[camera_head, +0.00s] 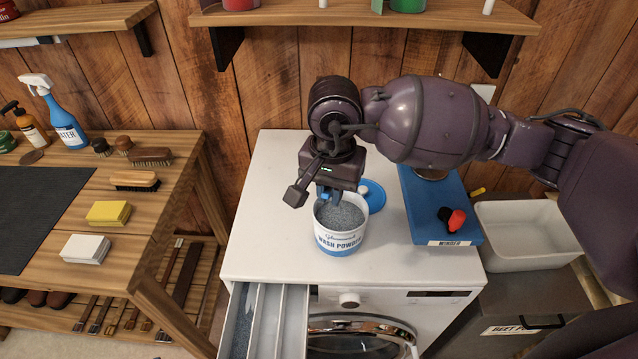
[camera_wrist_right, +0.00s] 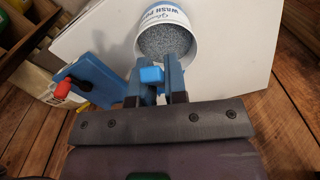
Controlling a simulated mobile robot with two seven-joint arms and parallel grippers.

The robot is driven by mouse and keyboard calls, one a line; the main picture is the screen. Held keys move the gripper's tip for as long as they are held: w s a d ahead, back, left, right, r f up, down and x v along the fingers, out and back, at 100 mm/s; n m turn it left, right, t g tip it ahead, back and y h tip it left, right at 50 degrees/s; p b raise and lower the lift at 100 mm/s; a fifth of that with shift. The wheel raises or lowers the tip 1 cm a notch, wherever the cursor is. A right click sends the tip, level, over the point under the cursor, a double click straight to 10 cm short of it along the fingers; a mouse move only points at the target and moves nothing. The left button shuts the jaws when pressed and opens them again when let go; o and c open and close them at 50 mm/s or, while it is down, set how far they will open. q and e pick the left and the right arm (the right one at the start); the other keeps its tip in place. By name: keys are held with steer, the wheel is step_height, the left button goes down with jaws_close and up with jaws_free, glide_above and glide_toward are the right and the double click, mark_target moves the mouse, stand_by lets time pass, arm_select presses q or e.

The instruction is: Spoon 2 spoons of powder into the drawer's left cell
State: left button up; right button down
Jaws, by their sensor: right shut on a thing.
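A white and blue tub of wash powder (camera_head: 340,238) stands open on top of the white washing machine, full of grey-blue powder (camera_head: 342,215). My right gripper (camera_head: 328,192) is over the tub's back rim, pointing down, shut on a blue handle (camera_wrist_right: 152,75), apparently the spoon's. The spoon's bowl is hidden, so I cannot tell whether it is in the powder. The machine's drawer (camera_head: 281,318) is pulled out at the front left, with long cells. Its left cell (camera_head: 240,322) shows grey-blue speckled powder. My left gripper is not in view.
A blue lid (camera_head: 373,193) lies behind the tub. To its right is a blue board (camera_head: 434,205) with a red and black item (camera_head: 452,219). A white basin (camera_head: 528,236) stands further right. The machine top (camera_head: 262,215) left of the tub is clear.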

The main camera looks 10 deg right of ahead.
step_height(320, 180, down, 8)
steer(key=m+g+y, duration=0.2)
steer(key=a+r+t+h, duration=0.1)
steer(key=t, duration=0.1)
steer(key=s+a+r+t+h+b, duration=0.1)
steer(key=h, duration=0.1)
steer(key=s+a+r+t+h+b, duration=0.1)
steer(key=t+h, duration=0.1)
steer(key=shift+s+a+t, duration=0.2)
steer(key=shift+a+t, duration=0.1)
steer(key=shift+a, duration=0.1)
stand_by(2.8)
steer(key=shift+h, duration=0.3)
